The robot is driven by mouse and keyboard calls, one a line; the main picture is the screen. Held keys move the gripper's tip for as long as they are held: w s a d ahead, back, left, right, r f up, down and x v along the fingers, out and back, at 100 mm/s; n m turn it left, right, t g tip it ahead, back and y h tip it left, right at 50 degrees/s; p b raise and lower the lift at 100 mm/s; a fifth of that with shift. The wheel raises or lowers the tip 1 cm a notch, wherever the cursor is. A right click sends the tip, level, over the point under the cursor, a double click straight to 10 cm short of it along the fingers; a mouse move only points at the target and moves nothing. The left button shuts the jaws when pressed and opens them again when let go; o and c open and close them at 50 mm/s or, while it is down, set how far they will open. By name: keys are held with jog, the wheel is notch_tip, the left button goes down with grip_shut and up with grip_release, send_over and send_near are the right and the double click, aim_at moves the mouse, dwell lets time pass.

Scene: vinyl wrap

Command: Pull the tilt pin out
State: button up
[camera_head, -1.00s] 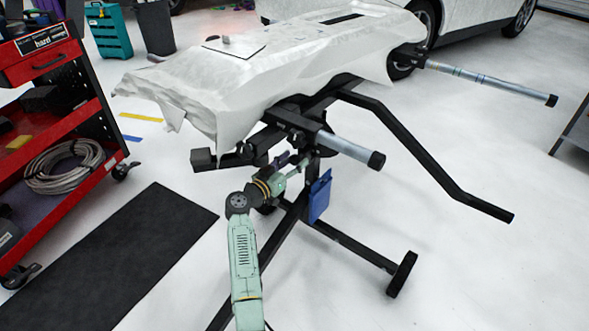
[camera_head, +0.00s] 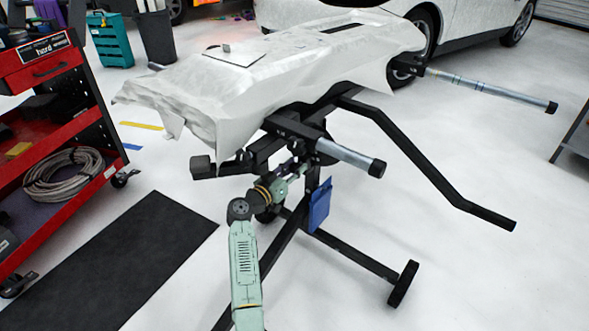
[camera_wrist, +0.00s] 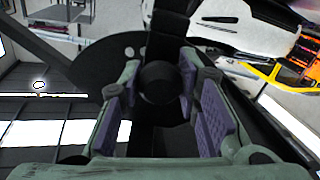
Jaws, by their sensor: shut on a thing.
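The black round knob of what looks like the tilt pin (camera_wrist: 160,82) shows in the wrist view, in front of a dark round plate (camera_wrist: 105,72) with small pale holes. My gripper (camera_wrist: 160,100) has its purple-padded fingers on both sides of this knob and is shut on it. The pin's shaft is hidden behind the knob. In the head view my gripper (camera_head: 297,168) is at the stand's tilt joint, under the draped white panel (camera_head: 290,60). The pin is too small and covered to make out there.
A blue pouch (camera_head: 319,205) hangs below. A red tool cart (camera_head: 62,150) stands at left and a white car (camera_head: 465,30) behind. The floor at right front is clear.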

grip_shut()
jog(key=shift+s+a+r+p, duration=0.25)
jog(key=shift+s+a+p, duration=0.1)
jog(key=shift+p, duration=0.75)
jog(key=shift+s+a+p, duration=0.15)
jog(key=shift+s+p, duration=0.15)
jog(key=shift+p, duration=0.35)
jog(key=shift+s+a+f+p, duration=0.1)
jog(key=shift+s+a+p, duration=0.25)
jog(key=shift+p, duration=0.35)
jog(key=shift+s+f, duration=0.15)
jog(key=shift+f, duration=0.1)
